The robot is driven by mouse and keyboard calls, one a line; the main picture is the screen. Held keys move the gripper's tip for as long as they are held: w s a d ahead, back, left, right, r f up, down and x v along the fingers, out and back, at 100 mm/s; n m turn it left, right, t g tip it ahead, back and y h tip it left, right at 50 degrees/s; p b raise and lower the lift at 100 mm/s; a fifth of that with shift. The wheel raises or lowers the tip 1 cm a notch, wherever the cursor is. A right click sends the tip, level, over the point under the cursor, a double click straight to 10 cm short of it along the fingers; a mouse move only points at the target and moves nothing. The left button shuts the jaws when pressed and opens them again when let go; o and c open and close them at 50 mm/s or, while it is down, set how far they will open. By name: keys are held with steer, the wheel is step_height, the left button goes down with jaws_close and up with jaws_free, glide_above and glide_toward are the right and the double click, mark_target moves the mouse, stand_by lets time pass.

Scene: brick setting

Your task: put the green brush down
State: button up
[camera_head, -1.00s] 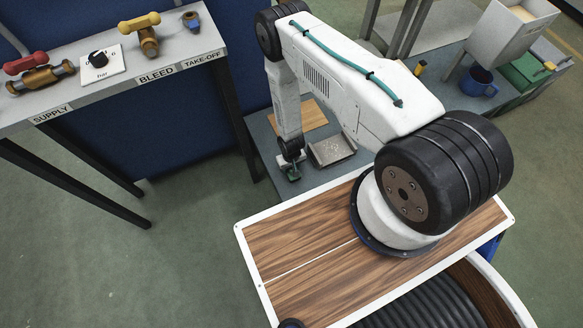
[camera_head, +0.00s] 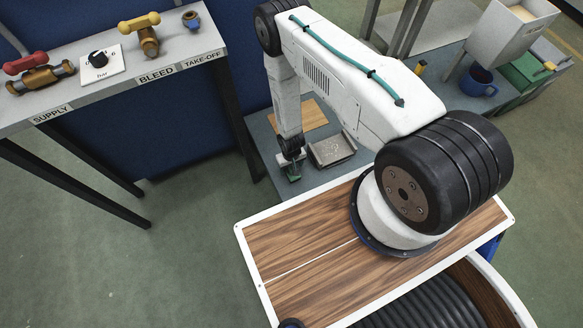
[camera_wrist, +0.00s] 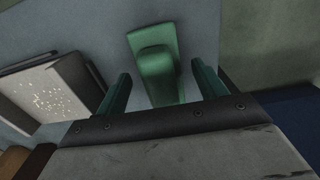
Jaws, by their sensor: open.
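The green brush (camera_wrist: 154,62) lies on the grey bench top (camera_wrist: 85,25) in the wrist view. Its raised handle faces the camera, and its underside is hidden. My gripper (camera_wrist: 161,68) is open, with one teal finger on each side of the brush and a visible gap to both. In the head view, my gripper (camera_head: 290,164) is low over the bench's near left corner, and the brush (camera_head: 295,179) shows as a small green patch just below it.
A metal pan (camera_head: 332,150) with pale specks lies close to the right of the brush. A wooden board (camera_head: 300,118) lies behind. A blue mug (camera_head: 477,82) and a green box (camera_head: 528,72) stand farther right. A valve bench (camera_head: 110,80) is at left.

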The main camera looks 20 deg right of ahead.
step_height(320, 180, up, 10)
steer(key=shift+r, duration=0.1)
steer(key=w+r, duration=0.5)
steer(key=r, duration=0.9)
steer(key=w+r, duration=0.4)
steer(key=r, duration=1.1)
steer(key=s+d+r, duration=0.1)
steer(key=s+r, duration=0.1)
steer(key=r, duration=0.7)
steer(key=s+r, duration=0.2)
steer(key=r, duration=0.6)
steer(key=s+d+r, duration=0.1)
steer(key=s+r, duration=0.9)
steer(key=s, duration=0.3)
steer(key=s+d+r+t, duration=0.1)
steer(key=s+r, duration=1)
steer(key=s, duration=0.2)
steer(key=shift+s+d, duration=0.15)
steer(key=shift+s, duration=0.05)
steer(key=shift+o, duration=0.4)
